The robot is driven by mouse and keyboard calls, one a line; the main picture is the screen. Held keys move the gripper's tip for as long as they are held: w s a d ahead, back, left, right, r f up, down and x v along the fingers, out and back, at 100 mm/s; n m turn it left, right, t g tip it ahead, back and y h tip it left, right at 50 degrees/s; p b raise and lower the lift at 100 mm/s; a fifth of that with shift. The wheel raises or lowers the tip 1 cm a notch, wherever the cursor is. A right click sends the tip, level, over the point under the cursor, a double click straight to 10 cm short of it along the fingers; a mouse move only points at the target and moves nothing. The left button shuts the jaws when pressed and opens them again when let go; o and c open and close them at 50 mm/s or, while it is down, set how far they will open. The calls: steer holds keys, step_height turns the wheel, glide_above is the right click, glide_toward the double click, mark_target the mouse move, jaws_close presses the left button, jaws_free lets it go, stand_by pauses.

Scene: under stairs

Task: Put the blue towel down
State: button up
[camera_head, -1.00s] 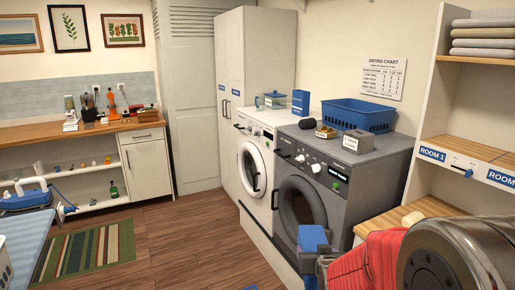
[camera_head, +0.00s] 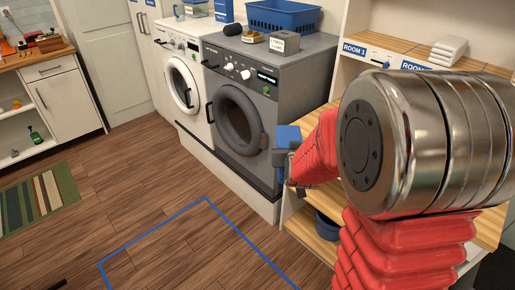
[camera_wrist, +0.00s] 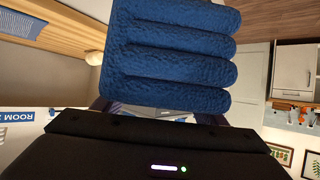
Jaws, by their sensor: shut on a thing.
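The blue towel (camera_wrist: 172,55) is folded in thick layers and fills the upper middle of the wrist view. In the head view it shows as a small blue block (camera_head: 288,137) at the end of my arm, in front of the grey machine's right side. My gripper (camera_wrist: 158,112) is shut on the towel and holds it in the air. The fingertips are mostly hidden behind the towel and the dark gripper body.
A wooden shelf unit marked ROOM 1 (camera_head: 355,49) stands at right, with folded white towels (camera_head: 448,50) on one shelf. A grey machine (camera_head: 262,105) and a white machine (camera_head: 180,85) stand left of it. Blue tape (camera_head: 150,232) outlines an area of clear floor.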

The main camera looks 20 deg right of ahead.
steer(key=s+d+r+m+g+h, duration=0.1)
steer(key=s+d+m+g+h, duration=0.15)
steer(key=s+d, duration=0.55)
steer(key=s+d+m+g+h, duration=0.1)
steer(key=s+d+m+h, duration=0.15)
steer(key=d, duration=0.95)
steer(key=s+d+r+m+g+h, duration=0.1)
steer(key=s+d+m+h, duration=0.15)
steer(key=s+d, duration=0.6)
steer(key=s+d+m+g, duration=0.2)
steer(key=s+d, duration=0.3)
steer(key=s, duration=0.4)
steer(key=s+d+m+g, duration=0.3)
steer(key=s+d, duration=0.2)
steer(key=s, duration=0.4)
steer(key=s+d+m+g+h, duration=0.1)
steer(key=s+d+m+g, duration=0.2)
steer(key=s, duration=0.7)
steer(key=shift+d+r, duration=0.35)
steer(key=shift+d, duration=0.85)
steer(key=shift+s, duration=0.2)
